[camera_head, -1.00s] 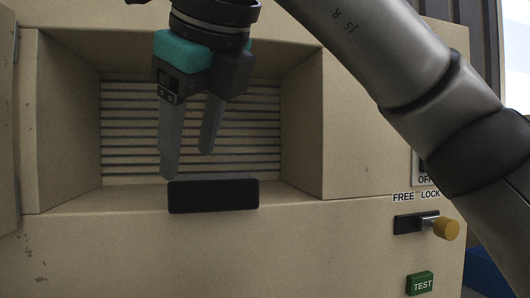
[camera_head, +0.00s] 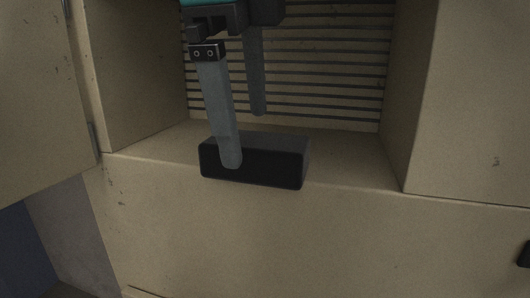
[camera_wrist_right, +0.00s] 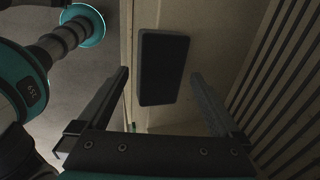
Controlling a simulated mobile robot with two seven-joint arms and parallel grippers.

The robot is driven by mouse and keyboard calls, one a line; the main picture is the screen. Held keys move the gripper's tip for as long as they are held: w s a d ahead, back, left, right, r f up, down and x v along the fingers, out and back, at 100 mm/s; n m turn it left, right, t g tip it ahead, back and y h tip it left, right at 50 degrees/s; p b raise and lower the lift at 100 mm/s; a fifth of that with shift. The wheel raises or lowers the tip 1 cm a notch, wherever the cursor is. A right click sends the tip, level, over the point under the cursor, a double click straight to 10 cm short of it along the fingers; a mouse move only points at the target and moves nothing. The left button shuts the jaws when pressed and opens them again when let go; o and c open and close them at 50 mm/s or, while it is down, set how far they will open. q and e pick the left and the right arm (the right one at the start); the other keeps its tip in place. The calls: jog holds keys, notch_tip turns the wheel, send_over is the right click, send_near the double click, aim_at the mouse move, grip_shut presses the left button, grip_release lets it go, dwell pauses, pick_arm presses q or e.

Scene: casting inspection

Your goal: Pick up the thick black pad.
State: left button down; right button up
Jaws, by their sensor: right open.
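The thick black pad (camera_head: 272,166) is a dark block with rounded edges. It lies on the front ledge of a beige recess in the head view, and it also shows in the right wrist view (camera_wrist_right: 162,68). My right gripper (camera_head: 246,137) is open and points down at the pad. Its near finger overlaps the pad's front face in the head view, and its far finger tip shows just above and behind the pad. In the right wrist view the pad appears between the two fingers, with gaps on both sides. I cannot tell how deep the fingers reach. My left gripper is not in view.
The recess has a slatted back wall (camera_head: 320,75) and beige side walls close on both sides. A beige door panel (camera_head: 30,95) stands at the left. The ledge (camera_head: 350,172) right of the pad is clear.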

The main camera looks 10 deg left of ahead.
aim_at(254, 141)
jog(key=x, duration=0.3)
jog(key=shift+d+f, duration=0.15)
jog(key=shift+d, duration=0.2)
jog(key=shift+w+f, duration=0.1)
jog(key=shift+f, duration=0.3)
jog(key=c, duration=1)
